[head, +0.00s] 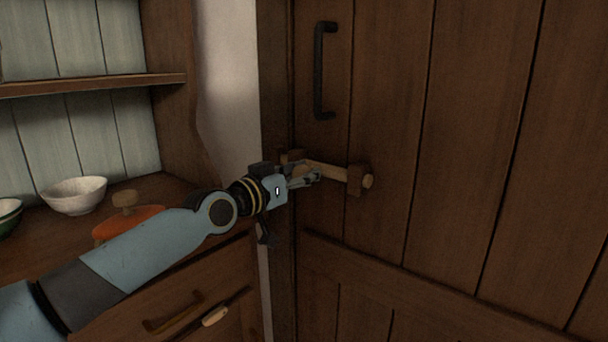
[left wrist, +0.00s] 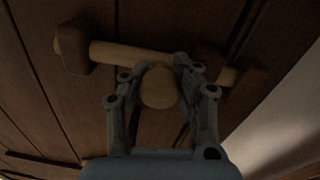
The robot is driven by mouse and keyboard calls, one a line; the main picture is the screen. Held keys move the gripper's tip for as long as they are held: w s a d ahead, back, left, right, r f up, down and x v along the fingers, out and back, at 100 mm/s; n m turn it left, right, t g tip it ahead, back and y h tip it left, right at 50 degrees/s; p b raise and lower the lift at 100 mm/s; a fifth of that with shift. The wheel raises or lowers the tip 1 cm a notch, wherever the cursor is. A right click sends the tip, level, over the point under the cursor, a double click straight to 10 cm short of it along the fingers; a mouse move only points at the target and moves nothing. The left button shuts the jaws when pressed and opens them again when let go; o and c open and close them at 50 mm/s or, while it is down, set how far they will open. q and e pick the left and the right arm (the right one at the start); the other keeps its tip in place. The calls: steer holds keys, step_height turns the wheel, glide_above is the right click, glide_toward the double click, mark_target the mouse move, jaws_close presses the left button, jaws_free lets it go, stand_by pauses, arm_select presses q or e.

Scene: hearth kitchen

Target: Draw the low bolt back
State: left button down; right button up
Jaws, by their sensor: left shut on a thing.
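The low bolt (head: 330,171) is a pale wooden bar lying across the left edge of the plank door. It passes through a wooden bracket (head: 354,180) on the door, and its end sticks out a little to the right of it. My left gripper (head: 314,176) is at the bolt, left of that bracket. In the left wrist view the gripper (left wrist: 158,84) is shut on the bolt's round knob (left wrist: 158,88), with a finger on each side. The bar (left wrist: 125,54) also shows there, running behind the fingers, which hide part of it. My right gripper is out of view.
A black door handle (head: 319,70) is above the bolt. Drawers are below. The door to the right is clear.

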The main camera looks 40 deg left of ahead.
mark_target(334, 176)
arm_select(q)
steer(key=shift+d+f, duration=0.1)
steer(key=d, duration=0.1)
steer(key=d+p, duration=0.1)
steer(key=d, duration=0.2)
steer(key=shift+s+d, duration=0.25)
steer(key=shift+d, duration=0.05)
steer(key=shift+a, duration=0.1)
steer(key=c, duration=0.9)
jaws_free()
steer(key=shift+d, duration=0.2)
steer(key=s+a, duration=0.1)
steer(key=s, duration=0.6)
steer(key=shift+s, duration=0.2)
